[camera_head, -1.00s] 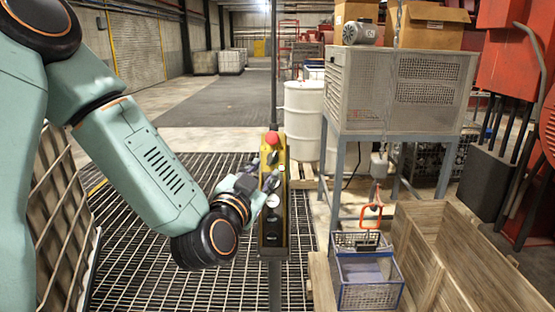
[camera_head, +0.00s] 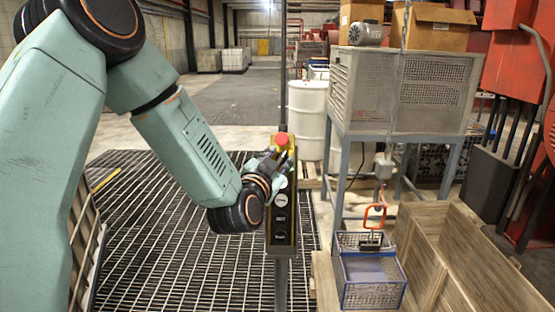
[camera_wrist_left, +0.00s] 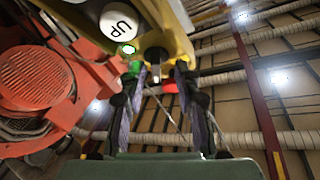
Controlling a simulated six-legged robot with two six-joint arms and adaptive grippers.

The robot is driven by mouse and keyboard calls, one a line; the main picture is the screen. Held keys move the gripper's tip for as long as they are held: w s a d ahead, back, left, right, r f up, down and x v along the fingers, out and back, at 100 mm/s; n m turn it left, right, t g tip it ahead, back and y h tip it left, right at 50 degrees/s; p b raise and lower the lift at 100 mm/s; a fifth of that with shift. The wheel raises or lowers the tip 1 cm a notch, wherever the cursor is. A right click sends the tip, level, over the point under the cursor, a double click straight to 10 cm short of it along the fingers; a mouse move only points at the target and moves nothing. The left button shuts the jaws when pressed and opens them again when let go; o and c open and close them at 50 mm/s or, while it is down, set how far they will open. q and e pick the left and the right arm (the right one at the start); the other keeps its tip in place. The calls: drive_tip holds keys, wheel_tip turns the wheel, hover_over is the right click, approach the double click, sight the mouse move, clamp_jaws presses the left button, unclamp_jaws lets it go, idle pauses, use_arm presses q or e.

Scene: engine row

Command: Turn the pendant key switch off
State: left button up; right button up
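The yellow and black pendant (camera_head: 281,228) hangs upright in the head view, with a red mushroom button (camera_head: 282,139) on top and several round buttons down its face. My left gripper (camera_head: 278,163) is at its upper part, below the red button, and hides what lies behind it there. In the left wrist view, the two fingers of my left gripper (camera_wrist_left: 157,82) stand apart. A small dark key switch (camera_wrist_left: 155,58) on the yellow housing shows between the fingertips; I see a gap on each side. A white "UP" button (camera_wrist_left: 119,21) is beside it. My right gripper is out of view.
A metal mesh cabinet (camera_head: 398,92) on legs and a white drum (camera_head: 307,118) stand right of the pendant. A blue basket (camera_head: 372,296) and a wooden crate (camera_head: 425,262) are at lower right. The grated floor (camera_head: 165,235) around the pendant is open.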

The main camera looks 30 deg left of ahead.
use_arm(q)
drive_tip(key=shift+w+f, duration=0.15)
drive_tip(key=shift+w, duration=0.25)
drive_tip(key=c, duration=0.4)
drive_tip(key=shift+s+d, duration=0.1)
drive_tip(key=shift+d, duration=0.05)
clamp_jaws()
